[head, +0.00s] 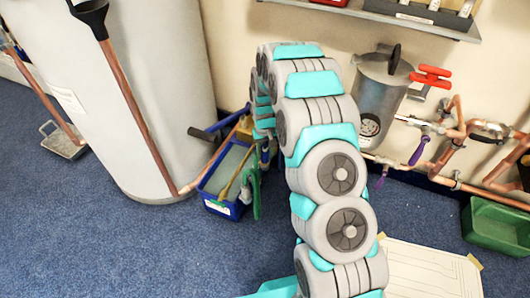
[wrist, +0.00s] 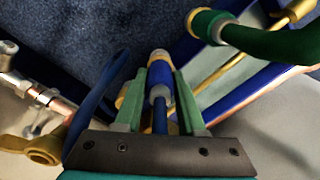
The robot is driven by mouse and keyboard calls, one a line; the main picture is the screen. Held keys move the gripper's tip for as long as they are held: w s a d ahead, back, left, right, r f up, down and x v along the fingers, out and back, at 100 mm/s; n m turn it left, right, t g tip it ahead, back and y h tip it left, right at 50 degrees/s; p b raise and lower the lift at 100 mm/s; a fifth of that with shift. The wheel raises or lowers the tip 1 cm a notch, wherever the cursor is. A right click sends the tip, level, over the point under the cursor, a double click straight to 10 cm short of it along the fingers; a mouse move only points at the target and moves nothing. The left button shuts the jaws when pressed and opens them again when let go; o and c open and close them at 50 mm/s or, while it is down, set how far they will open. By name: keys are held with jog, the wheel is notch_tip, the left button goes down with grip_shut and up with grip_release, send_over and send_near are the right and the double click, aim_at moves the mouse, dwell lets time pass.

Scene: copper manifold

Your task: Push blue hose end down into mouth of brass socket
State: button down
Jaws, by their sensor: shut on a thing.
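My gripper (wrist: 166,76) is shut on the blue hose end (wrist: 160,80), a blue sleeve with grey collars, in the wrist view. Blue hose (wrist: 160,118) runs from it back between the fingers toward the palm. Brass-coloured parts show just behind both fingers, but I cannot tell whether they belong to the brass socket. The socket's mouth is not clearly visible, so I cannot tell whether the hose end touches it. In the head view my arm hides the gripper and the hose end.
A blue tub (head: 228,172) stands on the carpet beside the white cylinder (head: 165,100). A green hose end (wrist: 215,27) is at the upper right of the wrist view. Copper pipework (head: 455,130) runs along the wall at right. A green tray (head: 497,224) sits below it.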

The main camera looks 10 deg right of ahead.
jog(key=shift+f, duration=0.45)
dwell(0.3)
jog(key=shift+c, duration=2.1)
grip_release()
notch_tip(320, 180, up, 7)
jog(key=shift+r, duration=0.45)
